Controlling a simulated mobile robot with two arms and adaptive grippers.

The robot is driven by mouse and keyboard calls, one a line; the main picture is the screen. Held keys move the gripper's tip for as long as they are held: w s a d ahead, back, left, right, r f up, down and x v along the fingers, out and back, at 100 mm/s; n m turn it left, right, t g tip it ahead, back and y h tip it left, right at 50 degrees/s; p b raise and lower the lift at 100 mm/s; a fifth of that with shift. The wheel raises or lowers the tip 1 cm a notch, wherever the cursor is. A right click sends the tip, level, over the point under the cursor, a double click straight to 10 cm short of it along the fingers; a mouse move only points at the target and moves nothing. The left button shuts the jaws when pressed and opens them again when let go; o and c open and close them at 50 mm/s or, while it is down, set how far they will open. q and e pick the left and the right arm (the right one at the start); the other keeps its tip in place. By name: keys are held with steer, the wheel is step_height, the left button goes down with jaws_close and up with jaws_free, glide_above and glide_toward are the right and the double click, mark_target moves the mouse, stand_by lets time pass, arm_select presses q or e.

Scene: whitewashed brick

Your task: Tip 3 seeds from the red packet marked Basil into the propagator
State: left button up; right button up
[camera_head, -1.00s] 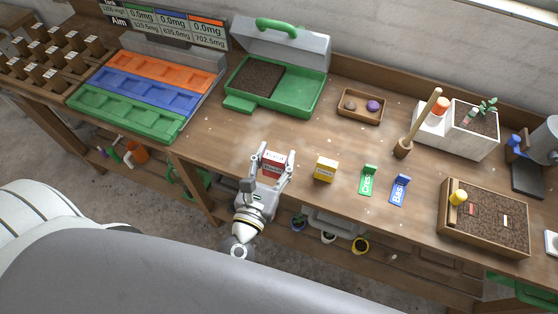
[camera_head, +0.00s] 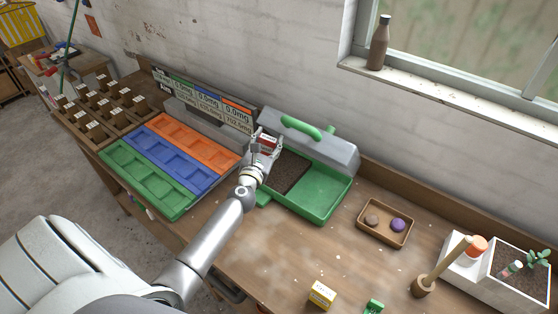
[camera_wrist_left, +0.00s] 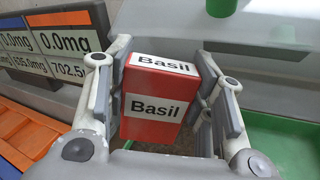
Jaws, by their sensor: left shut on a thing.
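My left gripper (camera_head: 264,146) is shut on the red packet (camera_head: 268,143). In the left wrist view the red packet (camera_wrist_left: 155,108) shows its white Basil labels between the two fingers. The gripper and packet are over the left, soil-filled part of the green propagator (camera_head: 325,196), near its raised grey lid (camera_head: 335,153) with a green handle. Dark soil (camera_head: 289,174) shows in the propagator's left part; its right part is bare green. Some of the soil is hidden by the gripper. My right gripper is not in view.
Left of the propagator stand orange, blue and green trays (camera_head: 178,160) before a display board (camera_head: 205,105). A wooden dish (camera_head: 385,224) with two round things lies to the right. A yellow packet (camera_head: 321,294) stands near the front. The middle bench is clear.

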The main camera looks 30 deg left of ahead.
arm_select(q)
steer(key=shift+w+a+r, duration=0.15)
steer(key=shift+a, duration=0.3)
steer(key=shift+f+b, duration=0.35)
steer(key=shift+b, duration=0.05)
step_height(320, 180, down, 7)
steer(key=m+b, duration=0.4)
steer(key=m, duration=0.2)
steer(key=shift+r+m, duration=0.15)
steer(key=shift+m, duration=0.15)
steer(key=shift+m+p, duration=0.4)
steer(key=shift+m, duration=0.4)
steer(key=shift+d+r+m+p, duration=0.2)
steer(key=shift+m+p, duration=0.25)
steer(key=shift+m, duration=0.15)
steer(key=shift+d+r+m+p, duration=0.15)
steer(key=shift+m+p, duration=0.25)
steer(key=shift+m, duration=0.2)
stand_by(0.8)
steer(key=shift+f, duration=0.1)
stand_by(0.8)
